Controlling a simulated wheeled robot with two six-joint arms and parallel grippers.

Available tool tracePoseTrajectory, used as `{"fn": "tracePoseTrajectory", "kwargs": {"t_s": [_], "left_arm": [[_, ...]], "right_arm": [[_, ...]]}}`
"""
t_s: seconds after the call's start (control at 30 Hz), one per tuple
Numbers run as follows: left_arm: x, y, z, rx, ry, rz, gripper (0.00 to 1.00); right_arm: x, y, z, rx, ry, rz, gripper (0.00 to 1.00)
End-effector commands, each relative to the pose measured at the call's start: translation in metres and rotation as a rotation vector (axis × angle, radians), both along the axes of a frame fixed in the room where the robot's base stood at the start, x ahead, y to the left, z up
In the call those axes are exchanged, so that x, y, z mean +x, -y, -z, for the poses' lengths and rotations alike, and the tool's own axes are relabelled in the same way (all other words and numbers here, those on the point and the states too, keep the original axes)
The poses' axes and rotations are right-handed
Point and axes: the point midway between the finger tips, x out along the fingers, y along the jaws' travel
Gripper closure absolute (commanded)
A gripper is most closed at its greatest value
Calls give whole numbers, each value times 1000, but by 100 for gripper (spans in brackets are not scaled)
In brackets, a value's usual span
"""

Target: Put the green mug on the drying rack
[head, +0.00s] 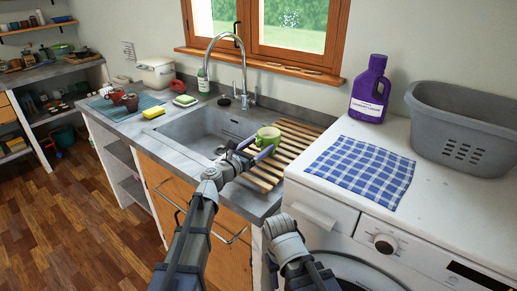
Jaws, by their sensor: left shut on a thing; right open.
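The green mug (268,134) is upright at the left side of the wooden slatted drying rack (295,150), beside the sink. My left gripper (262,147) is shut on the green mug from the front left. I cannot tell whether the mug's base touches the slats or is just above them. My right gripper (282,229) is low in the middle of the view, in front of the counter and washing machine. It is open and empty, its fingers barely visible.
The sink (205,132) is left of the rack. A blue checked cloth (362,170), purple bottle (370,88) and grey basket (465,125) are on the washing machine (440,205). Bare rack slats lie right of the mug.

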Motion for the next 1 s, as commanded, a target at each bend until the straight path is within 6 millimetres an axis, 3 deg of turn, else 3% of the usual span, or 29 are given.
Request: {"fn": "tracePoseTrajectory", "kwargs": {"t_s": [0.1, 0.13, 0.27, 0.6, 1.0], "left_arm": [[0, 0, 4, 0, 0, 0, 100], [0, 0, 4, 0, 0, 0, 15], [0, 0, 3, 0, 0, 0, 0], [-1, -1, -3, 0, 0, 0, 0], [-67, -47, 1, 0, 0, -3, 0]], "right_arm": [[0, 0, 4, 0, 0, 0, 54], [0, 0, 4, 0, 0, 0, 54], [0, 0, 3, 0, 0, 0, 54], [0, 0, -3, 0, 0, 0, 54], [0, 0, 1, 0, 0, 0, 54]]}}
